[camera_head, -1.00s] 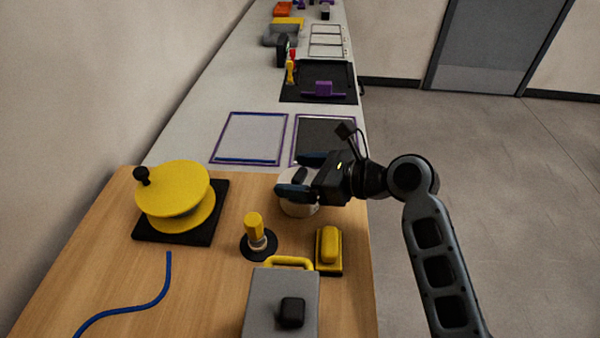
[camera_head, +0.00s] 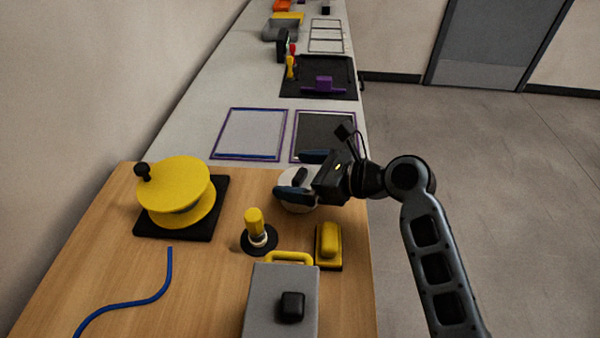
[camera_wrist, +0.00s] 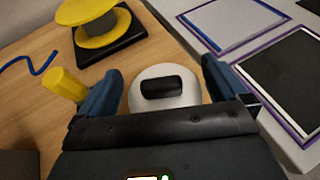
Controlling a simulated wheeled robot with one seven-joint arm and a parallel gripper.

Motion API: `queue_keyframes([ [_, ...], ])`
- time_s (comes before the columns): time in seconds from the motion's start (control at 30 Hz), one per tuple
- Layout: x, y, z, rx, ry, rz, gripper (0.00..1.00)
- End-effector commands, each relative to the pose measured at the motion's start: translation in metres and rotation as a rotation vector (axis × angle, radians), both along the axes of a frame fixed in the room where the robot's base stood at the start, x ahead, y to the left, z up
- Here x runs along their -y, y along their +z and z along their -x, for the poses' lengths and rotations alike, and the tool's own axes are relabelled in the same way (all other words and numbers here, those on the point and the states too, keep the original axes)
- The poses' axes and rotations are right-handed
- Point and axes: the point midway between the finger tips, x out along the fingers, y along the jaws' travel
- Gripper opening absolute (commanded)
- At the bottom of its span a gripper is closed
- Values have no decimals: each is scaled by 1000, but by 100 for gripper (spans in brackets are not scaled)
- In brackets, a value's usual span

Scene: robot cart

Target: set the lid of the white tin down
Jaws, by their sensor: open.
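The white tin (camera_head: 299,205) stands near the back right of the wooden table, below my gripper. Its round white top, with a dark block-shaped handle (camera_wrist: 162,87), shows in the wrist view (camera_wrist: 165,72). I cannot tell the seam between lid and tin. My gripper (camera_head: 289,174) is open, with one blue finger on each side of the handle. In the wrist view, gaps show between the handle and both fingers. Part of the tin is hidden by the near finger in the head view.
A yellow spool (camera_head: 175,190) on a black base stands left. A yellow-handled tool (camera_head: 254,222), a yellow block (camera_head: 328,240) and a grey case (camera_head: 270,300) stand nearer. A blue cable (camera_head: 150,298) lies front left. Purple-framed panels (camera_head: 250,132) lie beyond on the grey counter.

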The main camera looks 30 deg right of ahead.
Motion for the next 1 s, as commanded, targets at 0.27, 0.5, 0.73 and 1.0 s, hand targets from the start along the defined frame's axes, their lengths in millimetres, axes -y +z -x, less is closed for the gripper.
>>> queue_keyframes([
  [0.27,15,21,21,2,-4,2,100],
  [0.5,41,40,61,1,-4,1,100],
  [0.73,58,53,85,1,-3,0,100],
  [1.0,62,57,93,0,-1,0,100],
])
